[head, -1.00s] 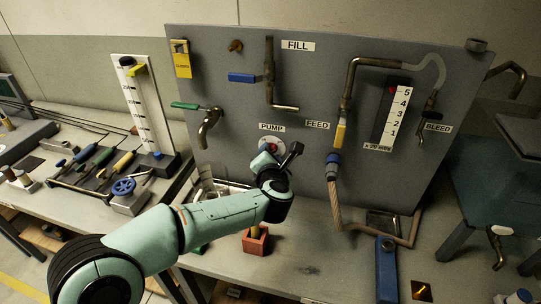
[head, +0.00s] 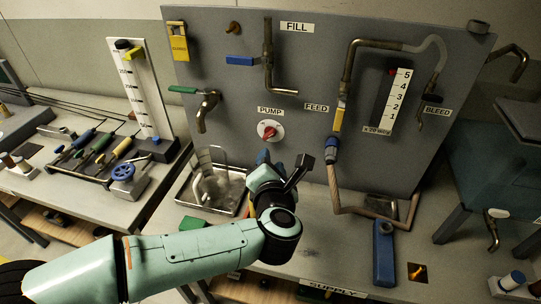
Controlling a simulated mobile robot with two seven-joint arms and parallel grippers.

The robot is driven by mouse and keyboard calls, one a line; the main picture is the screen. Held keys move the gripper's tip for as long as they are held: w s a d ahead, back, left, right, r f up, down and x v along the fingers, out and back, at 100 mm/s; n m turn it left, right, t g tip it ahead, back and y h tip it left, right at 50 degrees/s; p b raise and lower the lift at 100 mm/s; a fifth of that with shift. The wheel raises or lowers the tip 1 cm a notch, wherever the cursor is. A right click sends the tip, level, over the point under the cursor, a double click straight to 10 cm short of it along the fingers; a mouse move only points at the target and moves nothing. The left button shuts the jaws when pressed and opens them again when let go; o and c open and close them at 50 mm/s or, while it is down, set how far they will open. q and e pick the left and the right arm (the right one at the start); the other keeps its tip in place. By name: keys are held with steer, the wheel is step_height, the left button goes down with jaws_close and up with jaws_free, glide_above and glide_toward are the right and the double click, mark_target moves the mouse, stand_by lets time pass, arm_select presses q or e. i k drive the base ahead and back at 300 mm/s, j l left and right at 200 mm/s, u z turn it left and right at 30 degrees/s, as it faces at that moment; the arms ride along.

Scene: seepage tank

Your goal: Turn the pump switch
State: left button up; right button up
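The pump switch (head: 270,130) is a round white dial with a red knob on the grey panel (head: 210,60), just under the PUMP label (head: 270,111). The switch is in full view. My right gripper is not in view.
A metal basin (head: 213,190) stands left of my gripper. A green-handled tap (head: 205,108) sits left of the switch.

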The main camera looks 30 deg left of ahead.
mark_target(269, 132)
steer(key=k, duration=1)
